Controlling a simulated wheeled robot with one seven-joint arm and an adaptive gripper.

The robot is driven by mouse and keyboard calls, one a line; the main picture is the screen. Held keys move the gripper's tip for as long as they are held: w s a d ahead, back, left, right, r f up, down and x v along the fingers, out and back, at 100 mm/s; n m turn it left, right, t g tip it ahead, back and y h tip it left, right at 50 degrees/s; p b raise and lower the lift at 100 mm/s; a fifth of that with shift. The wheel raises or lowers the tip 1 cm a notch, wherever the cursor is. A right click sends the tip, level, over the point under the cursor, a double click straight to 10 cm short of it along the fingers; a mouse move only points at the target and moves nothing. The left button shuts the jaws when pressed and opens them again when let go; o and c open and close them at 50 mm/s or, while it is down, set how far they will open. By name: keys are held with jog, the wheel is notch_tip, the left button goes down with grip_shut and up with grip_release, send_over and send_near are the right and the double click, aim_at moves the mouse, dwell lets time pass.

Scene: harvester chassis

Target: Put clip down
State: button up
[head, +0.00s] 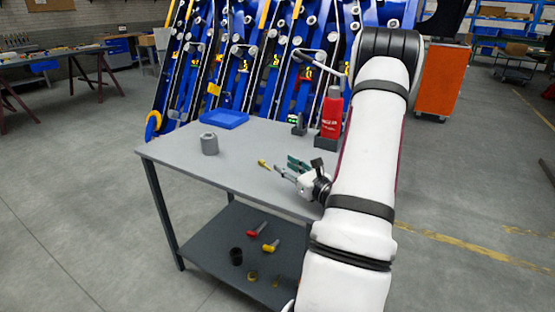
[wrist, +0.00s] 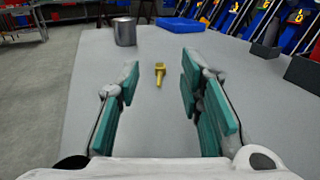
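A small yellow clip (head: 264,164) lies on the grey tabletop (head: 235,182). In the wrist view the clip (wrist: 160,74) lies on the table ahead of and between my spread fingers. My gripper (head: 284,168) is low over the table, just to the right of the clip in the head view. In the wrist view my gripper (wrist: 158,95) is open, its teal finger pads wide apart with bare table between them. The fingers do not touch the clip.
A grey cylinder (head: 209,144) and a blue tray (head: 224,118) stand on the table's far left part. A red bottle (head: 330,118) stands in a dark holder at the back right. The lower shelf (head: 215,248) holds several small parts, including a red-handled one (head: 257,229).

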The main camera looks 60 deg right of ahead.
jog(key=shift+v, duration=1.15)
jog(key=w+a+r+n+g+y, duration=0.1)
jog(key=w+a+r+n+y, duration=0.25)
jog(key=a, duration=0.45)
jog(key=w+a+r+n+y, duration=0.3)
jog(key=a+r+n+y, duration=0.15)
jog(key=a, duration=0.25)
jog(key=w+a+r+n+g+y, duration=0.1)
jog(key=w+a+r+n+y, duration=0.2)
jog(key=a+n+y, duration=0.35)
jog(key=s+a+r+n+g+y, duration=0.1)
jog(key=a+n+g, duration=0.1)
jog(key=a, duration=0.4)
jog(key=s+a+r+n+g+y, duration=0.2)
jog(key=a+n+g, duration=0.1)
jog(key=a, duration=0.4)
jog(key=s+a+n+g+h, duration=0.3)
jog(key=s+a+n+g, duration=0.65)
jog(key=s+a, duration=0.3)
jog(key=s+d+n+h, duration=0.4)
jog(key=s+n+h, duration=0.5)
jog(key=s+n, duration=0.1)
jog(key=shift+s+d+f, duration=0.4)
jog(key=shift+s+f, duration=0.05)
jog(key=shift+s, duration=0.1)
